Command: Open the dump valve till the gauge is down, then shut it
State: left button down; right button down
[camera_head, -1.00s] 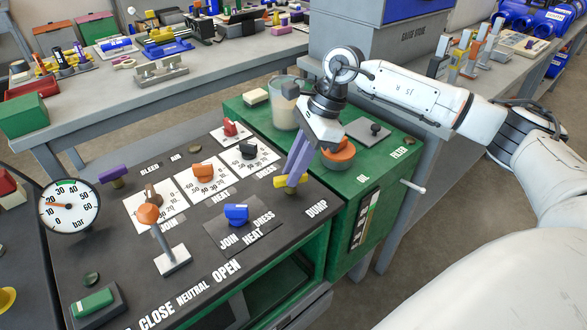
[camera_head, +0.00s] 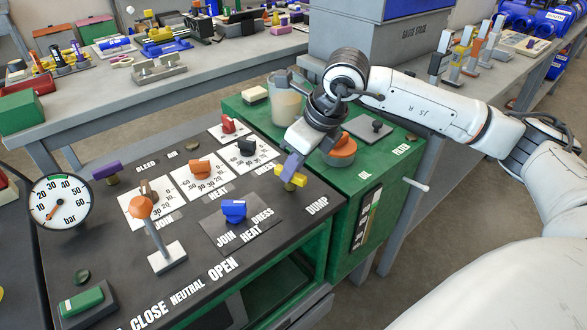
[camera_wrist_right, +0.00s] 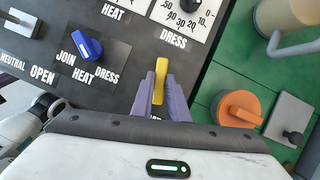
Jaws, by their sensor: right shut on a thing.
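The dump valve's yellow handle (camera_head: 297,182) stands on the dark panel by the DUMP label. My right gripper (camera_head: 293,170) is shut on it with its purple fingers. In the right wrist view the yellow handle (camera_wrist_right: 160,78) sits between the two fingers (camera_wrist_right: 160,90) and points away from the wrist. The round white pressure gauge (camera_head: 62,190) is at the left of the panel. Its orange needle points to the lower left, at about the 0 mark. My left gripper is not in view.
An orange-knobbed lever (camera_head: 140,205), a blue knob (camera_head: 234,210) and a purple handle (camera_head: 110,172) stand on the panel.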

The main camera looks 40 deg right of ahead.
jog(key=shift+m+h+b, duration=0.35)
jog(key=shift+m+h, duration=0.05)
jog(key=shift+m, duration=0.6)
jog(key=c, duration=1.7)
grip_release()
jog(key=v, duration=1)
jog(key=shift+s+a+r+p, duration=0.1)
jog(key=shift+s+r+p, duration=0.05)
jog(key=shift+p, duration=0.2)
